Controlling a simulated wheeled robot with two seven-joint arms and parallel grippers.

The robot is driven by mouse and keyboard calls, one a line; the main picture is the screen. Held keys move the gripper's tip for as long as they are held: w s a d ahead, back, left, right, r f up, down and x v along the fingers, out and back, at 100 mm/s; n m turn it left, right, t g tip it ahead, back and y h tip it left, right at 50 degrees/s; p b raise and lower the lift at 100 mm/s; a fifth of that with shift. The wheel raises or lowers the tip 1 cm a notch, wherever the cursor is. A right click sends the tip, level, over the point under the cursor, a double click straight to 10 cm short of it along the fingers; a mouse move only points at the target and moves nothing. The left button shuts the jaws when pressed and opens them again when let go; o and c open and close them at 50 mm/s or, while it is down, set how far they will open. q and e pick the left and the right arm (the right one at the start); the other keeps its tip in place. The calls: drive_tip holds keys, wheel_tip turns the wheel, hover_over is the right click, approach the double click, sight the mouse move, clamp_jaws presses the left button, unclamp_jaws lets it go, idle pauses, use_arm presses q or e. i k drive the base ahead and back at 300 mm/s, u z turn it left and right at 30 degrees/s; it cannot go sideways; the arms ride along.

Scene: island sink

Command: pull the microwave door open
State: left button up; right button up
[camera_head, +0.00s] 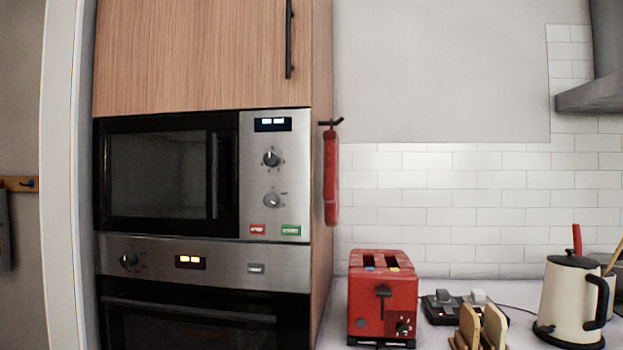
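The microwave (272,215) is built into a tall wood cabinet in the left half of the head view. Its dark glass door (155,175) is shut, flush with the front. A vertical dark handle (213,175) runs along the door's right side. To the right of the door is a steel control panel with a lit display, two knobs, a red button and a green button. Neither of my grippers is in view.
An oven (220,275) with a horizontal handle sits directly below the microwave, and a wood cabinet door (195,55) is above it. A red oven mitt (331,180) hangs on the cabinet side. A red toaster (366,305), toast rack and cream kettle (570,297) stand on the counter.

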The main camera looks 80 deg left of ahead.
sight(221, 162)
drive_tip(key=u, duration=3.45)
drive_tip(key=k, duration=0.8)
drive_tip(key=z, duration=1.8)
drive_tip(key=k, duration=0.1)
drive_tip(key=u, duration=2.9)
drive_tip(key=i, duration=0.95)
drive_tip(key=z, duration=0.25)
